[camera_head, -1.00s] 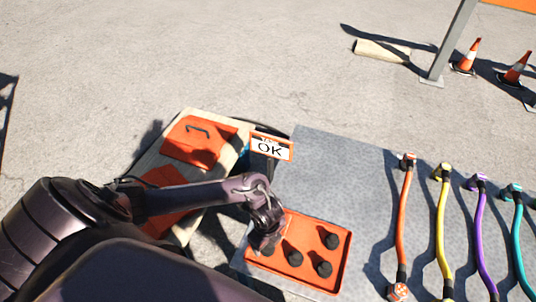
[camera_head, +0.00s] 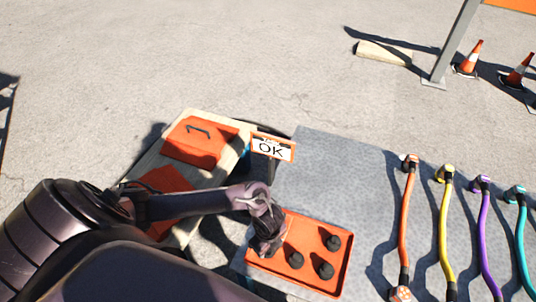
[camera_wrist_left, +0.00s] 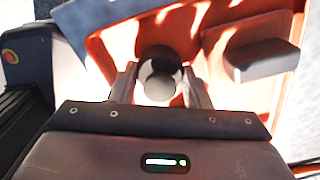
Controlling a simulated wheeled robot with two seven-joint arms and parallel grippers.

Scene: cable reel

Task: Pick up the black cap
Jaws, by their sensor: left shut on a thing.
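An orange tray (camera_head: 305,228) lies on the grey table and holds several black caps. Three stand clear of my arm: one at the right (camera_head: 333,243), one in the middle (camera_head: 296,260) and one at the front (camera_head: 326,270). My left gripper (camera_head: 268,246) is over the tray's left part. In the left wrist view, my left gripper (camera_wrist_left: 162,88) is shut on a black cap (camera_wrist_left: 160,68), with a finger at each side of it. Another dark block-like piece (camera_wrist_left: 265,58) shows at the right in that view. My right gripper is not in view.
An OK sign (camera_head: 271,148) stands behind the tray. Orange (camera_head: 406,215), yellow (camera_head: 446,225), purple and teal cables lie to the right on the grey table (camera_head: 350,165). Orange cases (camera_head: 198,142) sit at the left. The table behind the tray is clear.

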